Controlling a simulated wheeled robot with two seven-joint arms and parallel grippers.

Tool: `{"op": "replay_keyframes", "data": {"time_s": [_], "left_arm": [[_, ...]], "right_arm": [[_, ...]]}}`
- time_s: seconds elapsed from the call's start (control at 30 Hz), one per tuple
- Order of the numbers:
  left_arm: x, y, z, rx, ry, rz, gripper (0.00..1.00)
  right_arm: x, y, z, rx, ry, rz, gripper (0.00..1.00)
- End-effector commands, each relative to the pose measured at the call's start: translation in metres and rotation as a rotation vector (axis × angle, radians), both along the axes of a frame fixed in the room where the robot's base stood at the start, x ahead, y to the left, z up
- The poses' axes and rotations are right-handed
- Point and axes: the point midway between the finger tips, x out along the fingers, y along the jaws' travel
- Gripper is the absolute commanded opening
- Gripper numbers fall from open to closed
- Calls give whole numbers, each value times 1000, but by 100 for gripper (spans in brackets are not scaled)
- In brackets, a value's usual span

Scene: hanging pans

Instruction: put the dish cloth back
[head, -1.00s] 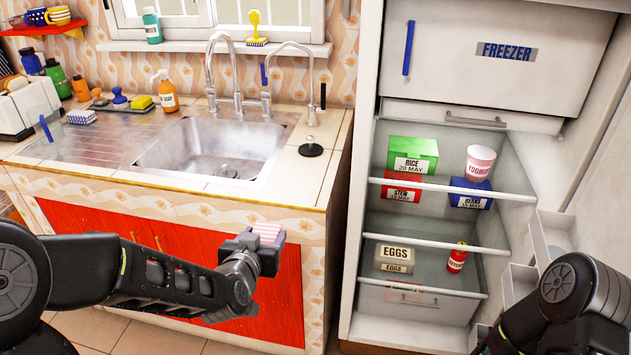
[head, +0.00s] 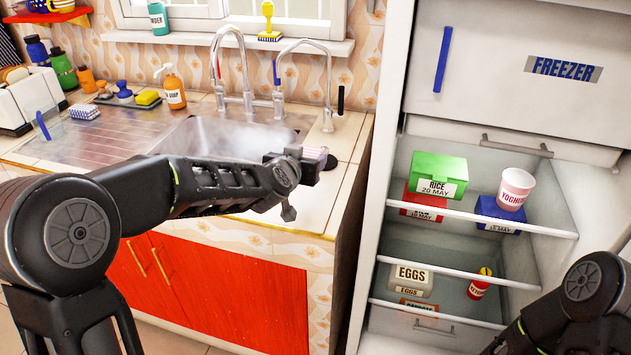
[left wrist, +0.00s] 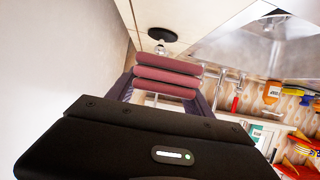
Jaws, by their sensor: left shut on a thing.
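My left gripper (head: 303,164) is raised over the right front part of the counter, near the sink. It is shut on a folded pink-striped cloth (head: 315,153), which shows at the gripper's far end. In the left wrist view the cloth (left wrist: 166,76) appears as stacked reddish folds between the fingers. Below it in that view lie the pale counter and a round black fitting (left wrist: 163,37). My right arm shows at the lower right of the head view, but its gripper is out of view.
The steel sink (head: 220,140) and tall tap (head: 240,85) are behind my left arm. The open fridge (head: 385,200) with food on its shelves stands to the right. A blue-and-white checked item (head: 84,112) and an orange soap bottle (head: 173,90) stand on the counter's left.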

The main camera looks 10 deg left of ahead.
Motion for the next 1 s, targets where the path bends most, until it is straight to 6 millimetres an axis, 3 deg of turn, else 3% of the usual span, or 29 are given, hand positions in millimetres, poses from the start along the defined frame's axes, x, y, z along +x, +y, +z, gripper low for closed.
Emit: {"op": "replay_keyframes", "data": {"time_s": [0.1, 0.43, 0.8, 1.0], "left_arm": [[6, -3, 8, -4, -3, -9, 21], [7, -3, 7, -4, -3, -10, 21], [6, -2, -50, -3, 0, -8, 21], [7, -3, -55, -4, -4, -8, 21]], "right_arm": [[-1, 0, 1, 0, 1, 0, 36], [-1, 0, 0, 0, 2, 1, 36], [-1, 0, -21, 0, 0, 0, 36], [0, 0, -20, 0, 0, 0, 36]]}}
